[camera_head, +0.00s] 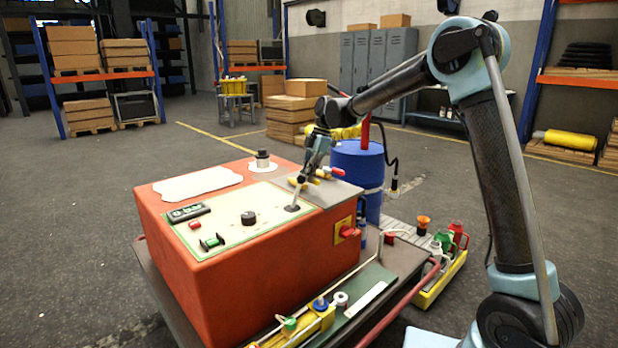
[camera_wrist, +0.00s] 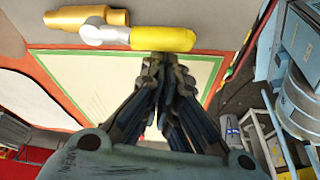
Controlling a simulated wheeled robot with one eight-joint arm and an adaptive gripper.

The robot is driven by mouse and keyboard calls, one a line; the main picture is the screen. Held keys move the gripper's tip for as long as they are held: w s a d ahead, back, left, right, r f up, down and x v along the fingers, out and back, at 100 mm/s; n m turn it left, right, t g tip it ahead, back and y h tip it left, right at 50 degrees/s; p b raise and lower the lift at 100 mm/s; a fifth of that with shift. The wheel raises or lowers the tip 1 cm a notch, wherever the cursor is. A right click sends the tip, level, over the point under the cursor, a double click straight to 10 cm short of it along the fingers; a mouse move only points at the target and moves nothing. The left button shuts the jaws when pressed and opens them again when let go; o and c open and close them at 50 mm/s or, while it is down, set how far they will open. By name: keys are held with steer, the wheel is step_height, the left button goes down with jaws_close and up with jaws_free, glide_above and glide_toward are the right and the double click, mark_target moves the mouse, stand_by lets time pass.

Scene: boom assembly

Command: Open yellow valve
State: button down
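The yellow valve has a yellow handle (camera_wrist: 165,38) on a silver stem, joined to a brass-coloured body (camera_wrist: 88,17). The handle lies crosswise at the top of the wrist view. In the head view, small yellow parts (camera_head: 324,173) show at the back right of the orange machine's top, partly hidden by my gripper (camera_head: 300,184). In the wrist view my gripper (camera_wrist: 166,68) points at the yellow handle, its fingers drawn together at the tips, with no object visible between them. The tips appear just short of the handle; I cannot tell whether they touch it.
The orange machine (camera_head: 245,266) has a panel with a black knob (camera_head: 248,218) and a lever (camera_head: 293,206). A blue barrel (camera_head: 358,165) stands behind. A yellow tray (camera_head: 432,290) with bottles is at the right.

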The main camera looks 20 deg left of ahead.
steer(key=v, duration=1.2)
steer(key=shift+w+f, duration=0.1)
steer(key=s+d+m+t, duration=0.25)
steer(key=d+m, duration=0.45)
steer(key=d, duration=1.1)
steer(key=s+d+m+t, duration=0.1)
steer(key=s+d+m, duration=0.35)
steer(key=d, duration=1.25)
steer(key=s+d+f+m+t+h, duration=0.1)
steer(key=s+d+f+m, duration=0.7)
steer(key=d, duration=0.4)
steer(key=s+d+f+m+t+h, duration=0.1)
steer(key=s+d+f+m, duration=0.8)
steer(key=s+d+f, duration=0.2)
steer(key=shift+s+d+f, duration=0.3)
steer(key=shift+d+f, duration=0.15)
